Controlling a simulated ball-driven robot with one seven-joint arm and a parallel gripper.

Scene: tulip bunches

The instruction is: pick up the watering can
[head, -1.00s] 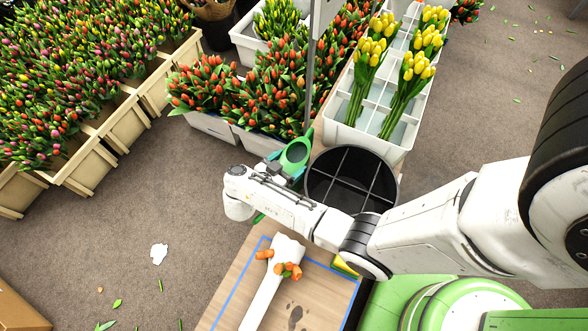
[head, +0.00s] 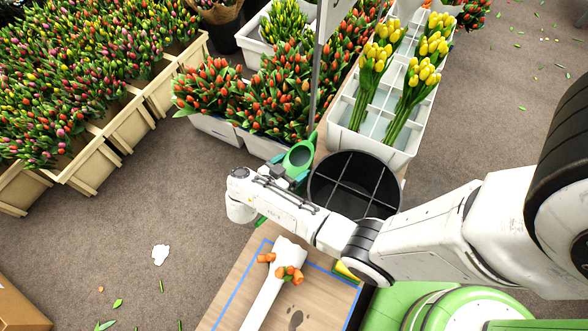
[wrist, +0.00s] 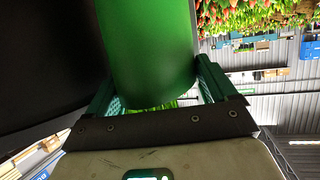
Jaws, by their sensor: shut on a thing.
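The green watering can (head: 299,157) is at the far end of my arm in the head view, beside a black divided bucket and in front of the orange tulips. My gripper (head: 285,176) is at the can's near side, largely hidden behind my wrist. In the wrist view the can's green body (wrist: 148,45) fills the space between the two teal fingers of my gripper (wrist: 153,85). The fingers are shut on it. The can's underside and what it rests on are hidden.
The black divided bucket (head: 316,187) stands just right of the can. White crates (head: 402,143) with yellow tulips stand behind it. A wooden table (head: 232,291) with a wrapped orange bunch (head: 289,272) is in front. Open floor (head: 150,205) lies to the left.

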